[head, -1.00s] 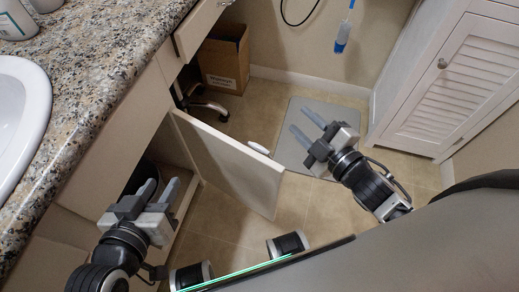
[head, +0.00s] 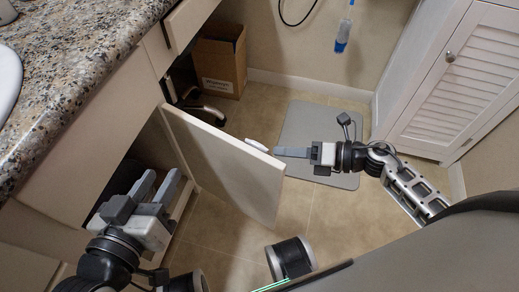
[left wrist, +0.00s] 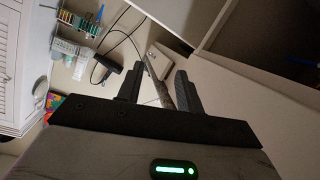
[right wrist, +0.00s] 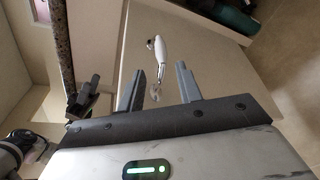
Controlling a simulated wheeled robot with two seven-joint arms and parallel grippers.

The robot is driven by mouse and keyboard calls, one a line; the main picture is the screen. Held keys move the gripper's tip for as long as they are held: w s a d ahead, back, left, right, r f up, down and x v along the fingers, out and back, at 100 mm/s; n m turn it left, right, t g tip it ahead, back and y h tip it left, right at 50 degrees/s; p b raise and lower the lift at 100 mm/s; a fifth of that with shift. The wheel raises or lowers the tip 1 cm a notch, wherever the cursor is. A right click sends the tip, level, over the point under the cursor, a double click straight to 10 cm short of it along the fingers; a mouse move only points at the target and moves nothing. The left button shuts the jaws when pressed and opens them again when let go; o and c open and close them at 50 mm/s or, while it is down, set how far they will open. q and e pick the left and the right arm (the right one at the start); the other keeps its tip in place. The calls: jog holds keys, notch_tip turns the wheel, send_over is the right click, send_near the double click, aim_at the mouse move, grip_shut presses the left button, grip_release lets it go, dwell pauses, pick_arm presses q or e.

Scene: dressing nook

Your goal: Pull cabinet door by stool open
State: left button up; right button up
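The white cabinet door (head: 215,165) under the counter stands ajar, swung out over the floor. Its white handle (head: 256,145) is on the face towards my right gripper and also shows in the right wrist view (right wrist: 160,52). My right gripper (head: 280,152) points left at the door, its tips close to the handle. In the right wrist view its fingers (right wrist: 158,80) are apart, with the handle just beyond them; I see no grip on it. My left gripper (head: 157,182) is open and empty in front of the cabinet opening.
A speckled countertop (head: 75,80) overhangs at the left. A cardboard box (head: 221,62) stands behind the door. A grey mat (head: 318,130) lies on the tiled floor, and a louvred white cabinet (head: 455,90) stands at the right.

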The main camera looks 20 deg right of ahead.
aim_at(260, 148)
jog(key=b+x, duration=0.1)
jog(key=x, duration=0.6)
jog(key=shift+d, duration=0.1)
grip_shut()
